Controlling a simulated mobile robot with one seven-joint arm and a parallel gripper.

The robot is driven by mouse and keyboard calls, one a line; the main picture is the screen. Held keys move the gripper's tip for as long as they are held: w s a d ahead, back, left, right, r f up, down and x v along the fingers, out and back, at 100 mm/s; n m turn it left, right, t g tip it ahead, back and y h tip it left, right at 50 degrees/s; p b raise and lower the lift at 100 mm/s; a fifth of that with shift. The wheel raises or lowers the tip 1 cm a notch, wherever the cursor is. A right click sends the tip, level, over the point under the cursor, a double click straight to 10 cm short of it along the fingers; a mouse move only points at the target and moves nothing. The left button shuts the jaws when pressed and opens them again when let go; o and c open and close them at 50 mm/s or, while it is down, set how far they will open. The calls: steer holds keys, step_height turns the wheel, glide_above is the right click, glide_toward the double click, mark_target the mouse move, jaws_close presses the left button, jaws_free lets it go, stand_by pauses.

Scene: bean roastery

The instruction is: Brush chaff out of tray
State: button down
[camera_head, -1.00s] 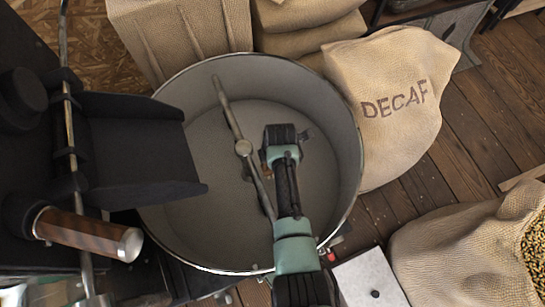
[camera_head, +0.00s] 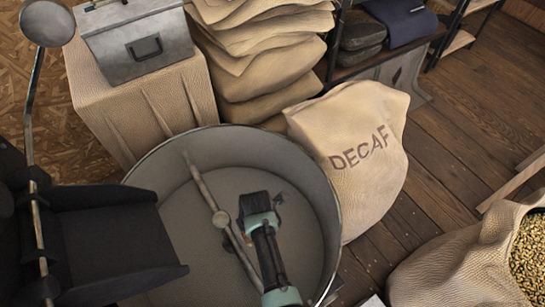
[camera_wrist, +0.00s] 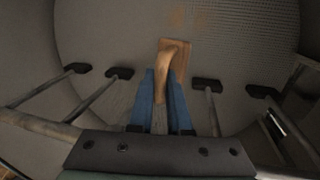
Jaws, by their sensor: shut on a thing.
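The tray (camera_head: 327,185) is a large round grey metal pan with a high wall. A stirring bar (camera_head: 203,187) with a round hub (camera_head: 221,219) crosses it. My gripper (camera_head: 258,207) reaches down inside the tray, right of the hub. In the wrist view, my gripper's blue fingers (camera_wrist: 163,100) are shut on the handle of a wooden brush (camera_wrist: 178,48). The brush's bristles are hidden in this view. Faint brownish patches, perhaps chaff (camera_wrist: 190,17), show on the perforated floor beyond the brush. I cannot tell whether the brush touches the floor.
A black chute (camera_head: 110,245) overhangs the tray's left side. A DECAF sack (camera_head: 365,150) stands close to its right rim. Stacked sacks (camera_head: 265,60) and a grey metal box (camera_head: 137,45) stand behind. An open sack of beans (camera_head: 450,265) is at lower right. Stirrer legs (camera_wrist: 208,105) flank the brush.

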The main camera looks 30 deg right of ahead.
steer(key=s+d+r+t+p, duration=0.1)
steer(key=s+d+r+p, duration=0.1)
steer(key=s+d+r, duration=0.15)
steer(key=shift+t, duration=0.3)
steer(key=f+b, duration=0.4)
steer(key=f, duration=0.1)
steer(key=shift+s+d+f+b, duration=0.25)
steer(key=shift+s+d+b, duration=0.1)
steer(key=shift+b, duration=0.05)
